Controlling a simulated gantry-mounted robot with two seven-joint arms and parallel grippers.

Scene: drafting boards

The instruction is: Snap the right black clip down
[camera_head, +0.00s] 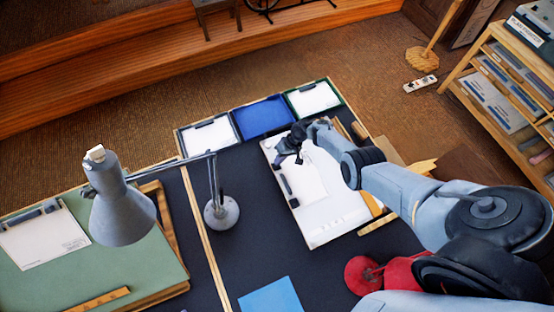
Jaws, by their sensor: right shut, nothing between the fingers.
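A white paper sheet on a board (325,213) lies on the dark table in the middle. A dark clip (286,184) sits at its left edge, with a smaller grey piece (294,203) just below it. My right gripper (281,157) is shut and empty, over the upper left corner of this board, a little above the dark clip in the picture. The gripper hides that corner, and I cannot tell whether it touches anything there. Whether the clip is raised or flat is too small to tell. My left gripper is not in view.
Trays in white, blue (264,121) and white line the table's back edge. A grey desk lamp (124,207) stands left, its base (221,213) near the board. A green board (98,262) with clipped paper lies at left. A red object (362,275) and blue sheet (271,298) lie in front.

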